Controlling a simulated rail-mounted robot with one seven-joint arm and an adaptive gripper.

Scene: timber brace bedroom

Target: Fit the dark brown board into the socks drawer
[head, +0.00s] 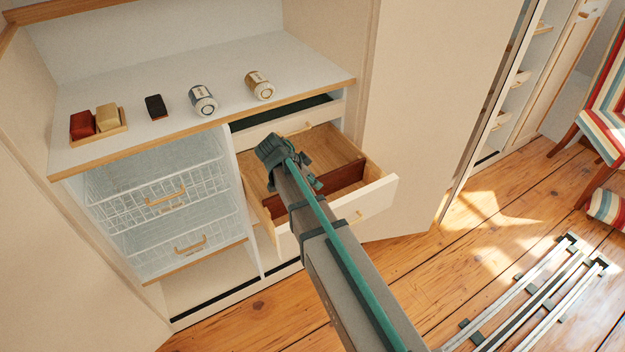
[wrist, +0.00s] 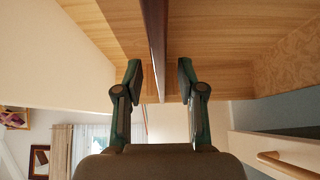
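The dark brown board (head: 345,180) stands on edge inside the open socks drawer (head: 378,196), running across it between its sides. My gripper (head: 285,162) is over the drawer in the head view and hides part of the board and the drawer's left side. In the wrist view, my gripper (wrist: 159,78) is open, its two fingers apart. The board (wrist: 156,40) shows edge-on in line with the gap between the fingers, with visible space to each finger. I cannot tell whether its ends touch the drawer sides.
A shelf top (head: 140,80) above holds two labelled jars (head: 203,100), a small black block (head: 156,106) and a tray of coloured blocks (head: 97,122). Wire baskets (head: 160,185) are left of the drawer. A cabinet panel (head: 430,110) stands to the right.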

